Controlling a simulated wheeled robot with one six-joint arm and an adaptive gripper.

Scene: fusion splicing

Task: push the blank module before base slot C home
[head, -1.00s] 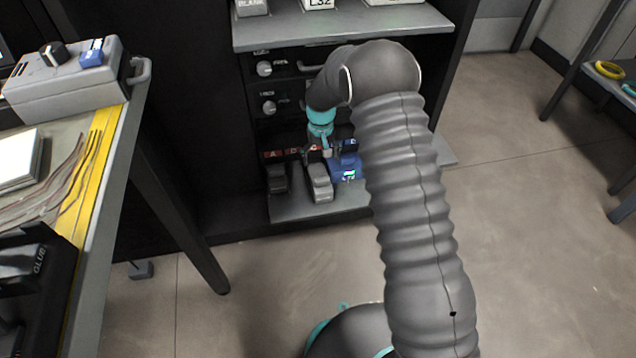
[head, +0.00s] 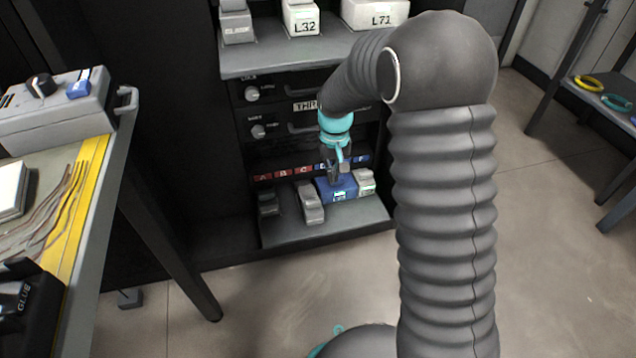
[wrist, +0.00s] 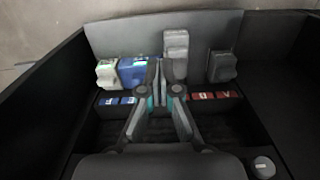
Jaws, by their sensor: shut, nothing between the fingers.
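The blank module is a light grey block (head: 311,203) on the lower shelf, before the red label C of the base row. It sticks out farther toward the shelf's front edge than its neighbours. In the wrist view it is the tall grey block (wrist: 176,46) above the fingers. My gripper (head: 334,177) is shut and empty, pointing down near the blue module (head: 341,190). In the wrist view, its fingertips (wrist: 160,68) lie between the blue module and the blank module in the picture. I cannot tell whether they touch either one.
A dark grey module (head: 268,203) stands near label A and a light grey one (head: 365,183) near label F. The base row (wrist: 215,96) carries red and blue labels. Drawers with knobs and an upper shelf (head: 290,55) are above. The lower shelf's front (head: 330,222) is clear.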

